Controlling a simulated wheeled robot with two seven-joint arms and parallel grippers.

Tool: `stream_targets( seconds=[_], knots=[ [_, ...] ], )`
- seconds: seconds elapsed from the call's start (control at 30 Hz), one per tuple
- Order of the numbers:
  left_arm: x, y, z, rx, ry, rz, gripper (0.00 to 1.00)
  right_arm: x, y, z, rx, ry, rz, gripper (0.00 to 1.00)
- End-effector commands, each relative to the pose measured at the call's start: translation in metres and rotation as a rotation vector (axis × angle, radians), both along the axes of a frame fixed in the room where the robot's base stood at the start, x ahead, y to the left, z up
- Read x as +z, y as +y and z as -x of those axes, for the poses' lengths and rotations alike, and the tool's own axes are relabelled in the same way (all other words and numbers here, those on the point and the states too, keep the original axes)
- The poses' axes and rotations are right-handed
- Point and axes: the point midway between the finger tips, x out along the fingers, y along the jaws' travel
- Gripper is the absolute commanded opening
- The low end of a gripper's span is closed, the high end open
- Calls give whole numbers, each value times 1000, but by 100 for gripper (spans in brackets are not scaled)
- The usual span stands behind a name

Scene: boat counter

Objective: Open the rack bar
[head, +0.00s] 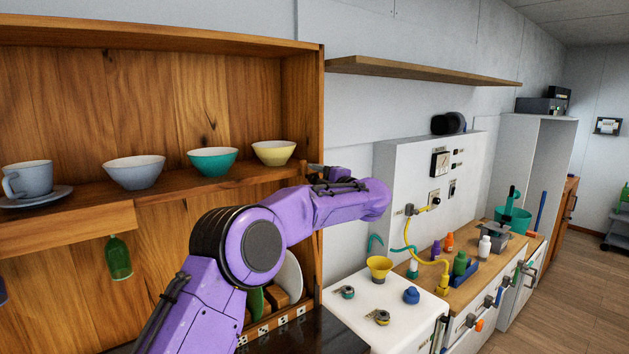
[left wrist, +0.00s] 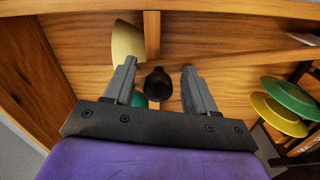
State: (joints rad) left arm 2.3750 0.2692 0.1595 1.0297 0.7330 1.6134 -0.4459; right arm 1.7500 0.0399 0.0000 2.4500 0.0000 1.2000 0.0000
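The wooden rack (head: 320,110) fills the left of the head view, with a shelf of bowls. A lighter wooden board (head: 70,228) sits below the shelf's front left; I cannot tell for certain which piece is the rack bar. My left gripper (head: 316,172) is at the rack's right post, at shelf height, mostly hidden by my own purple arm. In the left wrist view my left gripper (left wrist: 158,85) is open, its two grey fingers apart. A dark round knob-like thing (left wrist: 158,83) shows between them; contact cannot be told. My right gripper is out of view.
A yellow bowl (head: 273,152), teal bowl (head: 212,161), pale bowl (head: 134,172) and cup (head: 28,180) stand on the shelf. A green glass (head: 118,258) hangs below. Plates (head: 290,275) stand lower down. A cluttered white counter (head: 375,325) is at right.

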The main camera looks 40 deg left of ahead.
Motion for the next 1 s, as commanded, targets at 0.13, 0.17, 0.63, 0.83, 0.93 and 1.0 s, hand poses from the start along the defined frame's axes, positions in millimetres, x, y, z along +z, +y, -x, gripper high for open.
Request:
stream_targets(
  seconds=[0.13,0.17,0.63,0.83,0.93,1.0],
  knots=[
    [-2,-6,2,0,-2,-1,56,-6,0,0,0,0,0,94],
    [-3,-10,2,-1,-2,0,56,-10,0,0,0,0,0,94],
    [-2,-99,21,0,0,-1,56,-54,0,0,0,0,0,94],
    [0,-103,22,1,0,1,56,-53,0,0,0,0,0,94],
    [0,-103,22,1,1,1,56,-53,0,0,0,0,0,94],
    [0,-103,22,1,1,1,56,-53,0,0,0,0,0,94]
  ],
)
